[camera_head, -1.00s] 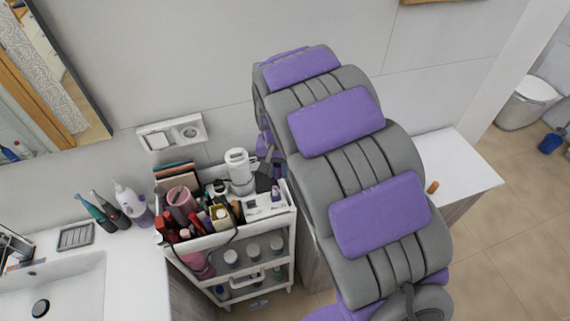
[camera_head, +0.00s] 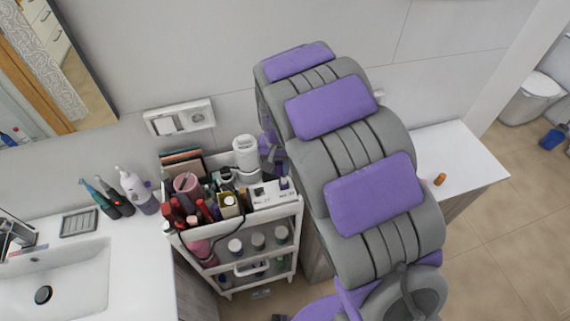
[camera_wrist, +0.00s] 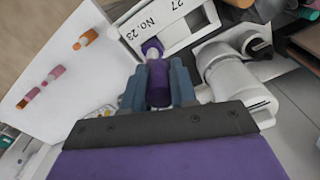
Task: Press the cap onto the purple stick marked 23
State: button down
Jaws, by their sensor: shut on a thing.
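My gripper (camera_wrist: 158,90) has blue-grey fingers shut on a purple cap (camera_wrist: 158,88) in the wrist view. Just beyond the cap is the purple stick (camera_wrist: 151,46), with a paler tip facing the cap. The stick stands in a white holder (camera_wrist: 183,26) marked "No. 23", with "27" beside it. Cap and stick look nearly in line; whether they touch I cannot tell. In the head view the stick (camera_head: 283,183) is a small purple shape at the cart's right end, and my arm partly hides the gripper.
The white cart (camera_head: 285,208) is crowded with bottles, brushes and a white cylindrical device (camera_head: 245,157) close to the holder. A white counter (camera_head: 470,160) on the right bears small orange items (camera_wrist: 87,39). A sink (camera_head: 70,275) is on the left.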

jog(key=shift+a, duration=0.25)
jog(key=d, duration=0.3)
jog(key=shift+d, duration=0.25)
jog(key=shift+a+f, duration=0.15)
jog(key=shift+a, duration=0.85)
jog(key=shift+d, duration=1.4)
jog(key=shift+a+f, duration=0.1)
jog(key=shift+a, duration=1.3)
jog(key=shift+a, duration=0.15)
jog(key=shift+s+a+f, duration=0.1)
jog(key=shift+a, duration=0.3)
jog(key=shift+d+f, duration=0.25)
jog(key=shift+d, duration=0.4)
